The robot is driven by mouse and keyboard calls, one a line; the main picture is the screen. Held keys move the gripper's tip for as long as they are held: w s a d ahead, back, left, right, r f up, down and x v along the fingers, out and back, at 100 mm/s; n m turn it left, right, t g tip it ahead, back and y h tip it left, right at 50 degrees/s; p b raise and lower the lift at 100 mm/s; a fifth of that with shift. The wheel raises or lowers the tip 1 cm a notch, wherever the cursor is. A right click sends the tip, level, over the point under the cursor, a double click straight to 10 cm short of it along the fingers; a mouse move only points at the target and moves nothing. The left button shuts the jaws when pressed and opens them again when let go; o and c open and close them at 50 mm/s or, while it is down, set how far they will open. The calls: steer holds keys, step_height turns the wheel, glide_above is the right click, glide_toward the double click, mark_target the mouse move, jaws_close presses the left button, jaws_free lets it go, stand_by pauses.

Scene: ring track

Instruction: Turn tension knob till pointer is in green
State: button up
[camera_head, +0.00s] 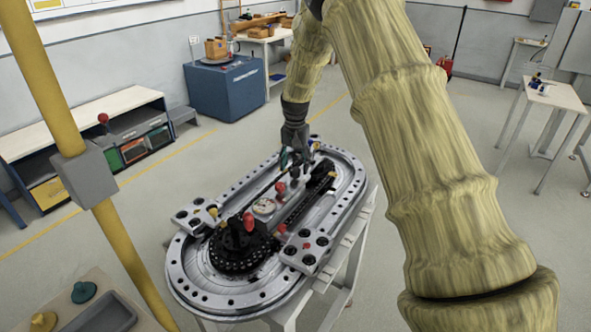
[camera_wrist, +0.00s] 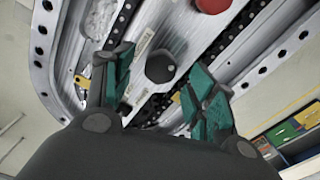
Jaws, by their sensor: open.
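My gripper (camera_head: 296,160) hangs over the far part of the oval ring track (camera_head: 352,210) in the head view. In the wrist view my gripper (camera_wrist: 159,76) is open, with teal pads on either side of a dark round knob (camera_wrist: 160,66). The knob stands on a light metal plate and appears between the fingers, with a visible gap to each. I cannot tell for sure that it is the tension knob.
A red knob (camera_wrist: 213,4) lies beyond the dark knob. Nearer on the track stand a black toothed wheel (camera_head: 240,250) with a red ball and a plate with black holes (camera_head: 306,250). A yellow post (camera_head: 60,90) rises at left. Floor around the track stand is mostly clear.

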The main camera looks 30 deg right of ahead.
mark_target(295, 170)
step_height(295, 170, up, 9)
steer(key=shift+r, duration=0.15)
stand_by(0.5)
steer(key=n+p, duration=0.1)
steer(key=n, duration=0.2)
steer(key=f+n+p, duration=0.1)
steer(key=n, duration=0.2)
steer(key=s+f+n+p, duration=0.1)
steer(key=n+p, duration=0.1)
steer(key=n, duration=0.1)
steer(key=shift+a+g, duration=0.15)
steer(key=shift+g, duration=0.15)
steer(key=n+p, duration=0.1)
steer(key=n, duration=0.3)
steer(key=shift+p, duration=0.3)
steer(key=shift+w+f+n+p, duration=0.15)
steer(key=shift+f+n+p, duration=0.9)
steer(key=shift+f, duration=0.7)
steer(key=shift+w+f+n+p, duration=0.15)
steer(key=shift+f+n+p, duration=0.95)
steer(key=shift+f, duration=0.6)
steer(key=shift+w+f+n+p, duration=0.15)
steer(key=shift+f+n+p, duration=0.9)
steer(key=shift+f, duration=0.7)
steer(key=shift+c, duration=0.2)
